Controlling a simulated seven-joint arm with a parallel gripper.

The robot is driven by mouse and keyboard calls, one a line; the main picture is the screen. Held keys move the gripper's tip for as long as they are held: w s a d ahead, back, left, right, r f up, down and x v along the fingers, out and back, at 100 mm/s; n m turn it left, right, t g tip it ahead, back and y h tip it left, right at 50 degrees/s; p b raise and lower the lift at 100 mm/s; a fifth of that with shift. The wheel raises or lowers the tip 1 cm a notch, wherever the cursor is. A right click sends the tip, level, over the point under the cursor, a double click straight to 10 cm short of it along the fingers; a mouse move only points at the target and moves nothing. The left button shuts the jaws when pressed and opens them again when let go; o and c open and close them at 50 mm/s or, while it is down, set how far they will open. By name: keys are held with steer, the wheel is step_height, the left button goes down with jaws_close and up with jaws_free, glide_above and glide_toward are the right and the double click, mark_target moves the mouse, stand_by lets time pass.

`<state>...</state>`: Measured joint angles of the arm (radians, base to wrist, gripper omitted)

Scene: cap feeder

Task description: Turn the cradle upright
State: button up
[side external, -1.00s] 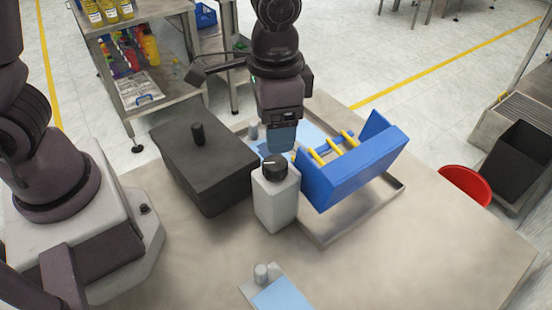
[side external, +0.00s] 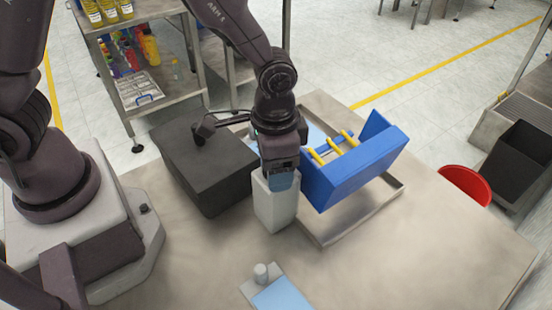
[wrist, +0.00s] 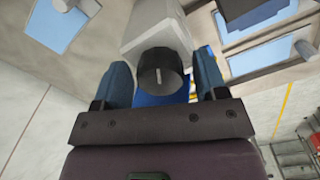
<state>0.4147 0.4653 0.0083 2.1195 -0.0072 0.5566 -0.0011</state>
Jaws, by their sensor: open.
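The blue cradle (side external: 355,172) with yellow bars rests tilted on the shallow metal tray (side external: 345,218), its open side facing up and to the left in the side view. My gripper (side external: 283,182) points down just left of the cradle, over a white box (side external: 275,210). In the wrist view, my gripper's two blue fingers stand apart on either side of the box's dark round knob (wrist: 163,75). I cannot tell whether they touch it. In the side view my gripper hides the knob.
A dark lidded block (side external: 205,165) stands left of the white box. A light blue panel with a white knob (side external: 261,272) lies near the front. The table's right front area is clear. A red round seat (side external: 465,186) is beyond the table's right edge.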

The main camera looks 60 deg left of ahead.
steer(key=c, duration=0.8)
steer(key=n, duration=0.5)
steer(key=shift+n, duration=0.4)
steer(key=n, duration=0.4)
steer(key=o, duration=0.8)
